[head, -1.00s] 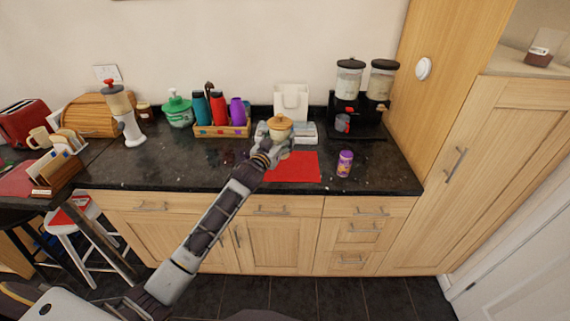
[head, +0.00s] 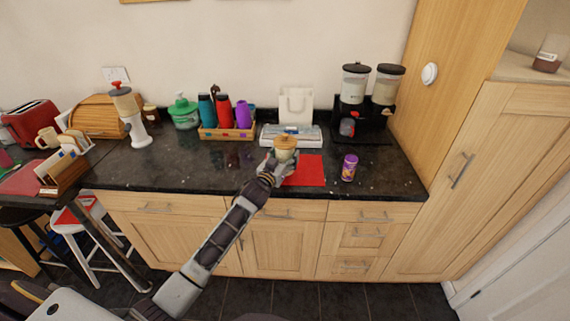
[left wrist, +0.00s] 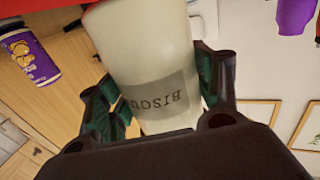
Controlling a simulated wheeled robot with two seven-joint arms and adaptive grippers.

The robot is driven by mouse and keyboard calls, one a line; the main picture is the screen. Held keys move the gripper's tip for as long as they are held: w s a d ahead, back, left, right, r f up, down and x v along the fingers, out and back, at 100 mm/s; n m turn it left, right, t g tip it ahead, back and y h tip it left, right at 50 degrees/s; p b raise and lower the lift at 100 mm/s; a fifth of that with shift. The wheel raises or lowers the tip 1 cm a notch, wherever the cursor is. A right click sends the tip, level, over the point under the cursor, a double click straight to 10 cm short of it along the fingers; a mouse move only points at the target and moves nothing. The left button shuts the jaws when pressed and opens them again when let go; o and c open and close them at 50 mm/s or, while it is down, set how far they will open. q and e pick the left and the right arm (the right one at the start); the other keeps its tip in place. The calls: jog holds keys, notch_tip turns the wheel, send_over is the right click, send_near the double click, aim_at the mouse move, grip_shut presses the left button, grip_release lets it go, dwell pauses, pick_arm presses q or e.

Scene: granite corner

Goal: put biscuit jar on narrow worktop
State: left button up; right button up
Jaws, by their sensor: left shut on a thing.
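The biscuit jar (head: 285,150) is cream with a tan lid and appears upright over the back left part of the red mat. I cannot tell whether its base touches anything. My left gripper (head: 274,163) is shut on its body. In the left wrist view the jar (left wrist: 148,55) sits between both fingers (left wrist: 158,100), upside down in the picture, with part of its dark-lettered label showing. The dark speckled worktop (head: 165,172) runs under the mat along the wall. My right gripper is not in view.
A red mat (head: 308,172) lies below the jar, with a purple tin (head: 349,168) to its right. Behind are a white tray (head: 291,137), a bottle crate (head: 226,133) and a black cereal dispenser (head: 362,125). The worktop's front left stretch is clear.

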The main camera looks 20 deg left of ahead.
pick_arm(q)
jog(key=shift+f, duration=1.65)
jog(key=shift+f, duration=0.15)
jog(key=o, duration=1.4)
jog(key=shift+s, duration=0.15)
jog(key=shift+s+a+b, duration=0.15)
jog(key=shift+s+a, duration=0.05)
jog(key=shift+s, duration=1.75)
jog(key=shift+s+a+b, duration=0.1)
jog(key=shift+s+a, duration=0.1)
jog(key=shift+s, duration=1.75)
jog(key=shift+s+a+b, duration=0.15)
jog(key=shift+s+a, duration=0.05)
jog(key=shift+s, duration=1.75)
